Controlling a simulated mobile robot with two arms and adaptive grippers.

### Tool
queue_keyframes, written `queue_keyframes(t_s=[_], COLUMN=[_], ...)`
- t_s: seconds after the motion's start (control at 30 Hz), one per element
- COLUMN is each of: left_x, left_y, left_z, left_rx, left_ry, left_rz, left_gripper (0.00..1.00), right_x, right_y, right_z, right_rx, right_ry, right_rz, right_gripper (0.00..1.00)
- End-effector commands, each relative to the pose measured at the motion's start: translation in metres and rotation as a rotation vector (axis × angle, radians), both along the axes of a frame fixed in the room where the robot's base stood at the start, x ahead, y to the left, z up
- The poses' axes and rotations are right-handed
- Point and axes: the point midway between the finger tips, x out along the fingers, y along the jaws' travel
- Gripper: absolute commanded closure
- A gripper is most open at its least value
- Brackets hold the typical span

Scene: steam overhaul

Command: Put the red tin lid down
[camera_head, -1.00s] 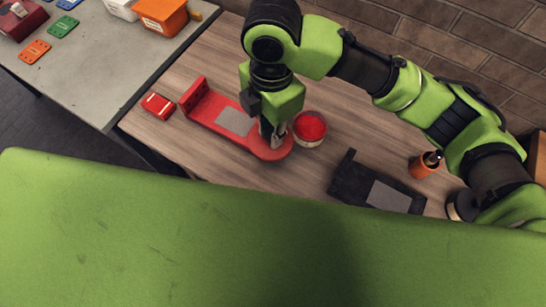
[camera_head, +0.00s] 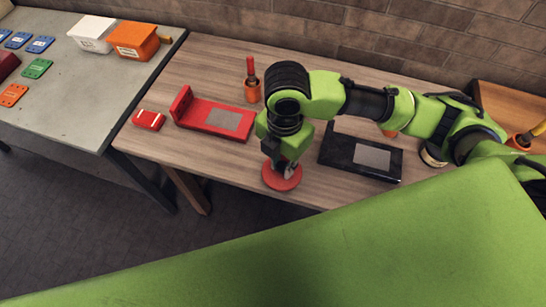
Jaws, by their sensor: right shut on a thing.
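The red tin lid (camera_head: 281,183) is a flat red disc near the front edge of the wooden table. My right gripper (camera_head: 284,169) comes down on it from above and is shut on it; the fingertips are partly hidden by the gripper body. I cannot tell whether the lid touches the table or hangs just above it. The open red tin is not visible now and may be behind my right arm. My left gripper is not in view.
A red stand (camera_head: 190,110) with a grey pad lies left of the lid, and a black stand (camera_head: 335,150) lies right. A red block (camera_head: 148,119) is at the table's left end. An orange cup (camera_head: 252,92) with a red-handled tool stands behind.

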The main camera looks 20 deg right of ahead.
Motion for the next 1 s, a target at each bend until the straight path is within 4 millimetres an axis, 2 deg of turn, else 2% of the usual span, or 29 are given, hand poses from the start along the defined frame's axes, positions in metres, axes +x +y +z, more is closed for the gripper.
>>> queue_keyframes(t_s=[0.13, 0.23, 0.4, 0.67, 0.83, 1.0], left_x=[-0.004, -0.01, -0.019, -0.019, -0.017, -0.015], left_y=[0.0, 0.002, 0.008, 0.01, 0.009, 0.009], left_z=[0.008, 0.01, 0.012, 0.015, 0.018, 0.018], left_rx=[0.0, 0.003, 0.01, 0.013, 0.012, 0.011], left_ry=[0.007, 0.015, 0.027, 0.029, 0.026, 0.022], left_rz=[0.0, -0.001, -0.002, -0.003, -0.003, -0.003], left_gripper=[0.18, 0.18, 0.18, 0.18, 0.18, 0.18], right_x=[0.034, 0.048, 0.069, 0.082, 0.08, 0.081], right_y=[-0.005, -0.006, -0.008, -0.01, -0.01, -0.01], right_z=[-0.013, -0.035, -0.058, -0.075, -0.099, -0.104], right_rx=[-0.002, -0.002, -0.001, -0.001, 0.0, 0.0], right_ry=[0.001, 0.003, 0.001, 0.001, 0.001, -0.001], right_rz=[-0.003, -0.001, 0.001, 0.001, 0.003, 0.004], right_gripper=[1.0, 1.0, 1.0, 1.0, 1.0, 1.0])
